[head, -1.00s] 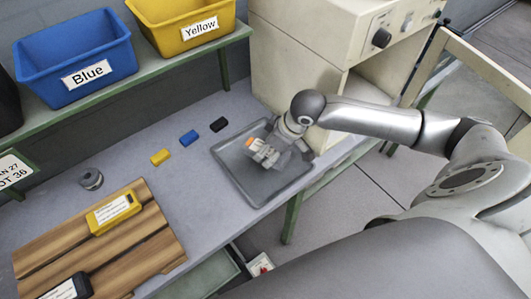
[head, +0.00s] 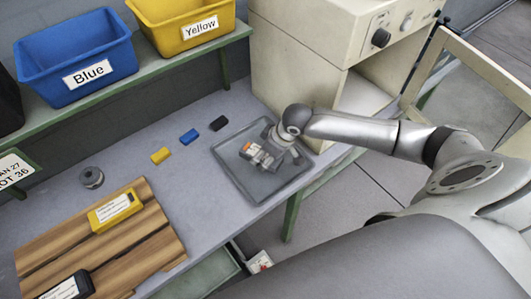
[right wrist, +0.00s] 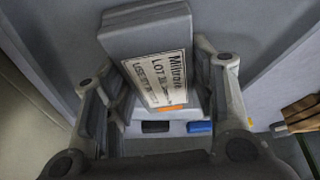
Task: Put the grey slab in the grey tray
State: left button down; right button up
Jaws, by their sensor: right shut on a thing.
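The grey slab (right wrist: 145,40) is between the fingers of my right gripper (right wrist: 156,82) in the right wrist view. It has a white printed label with an orange end. My right gripper (head: 262,157) is shut on the slab. In the head view it is over the inside of the grey tray (head: 231,178), and the fingers hide much of the slab. I cannot tell whether the slab touches the tray floor. My left gripper is not in view.
Small black (head: 218,124), blue (head: 188,137) and yellow (head: 161,156) blocks lie left of the tray. A grey spool (head: 92,178) and a wooden board (head: 150,243) with a yellow case (head: 115,211) are further left. A beige machine (head: 300,80) stands behind the tray.

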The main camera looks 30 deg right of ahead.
jog(key=o, duration=1.2)
jog(key=v, duration=1.2)
jog(key=shift+s+r, duration=0.1)
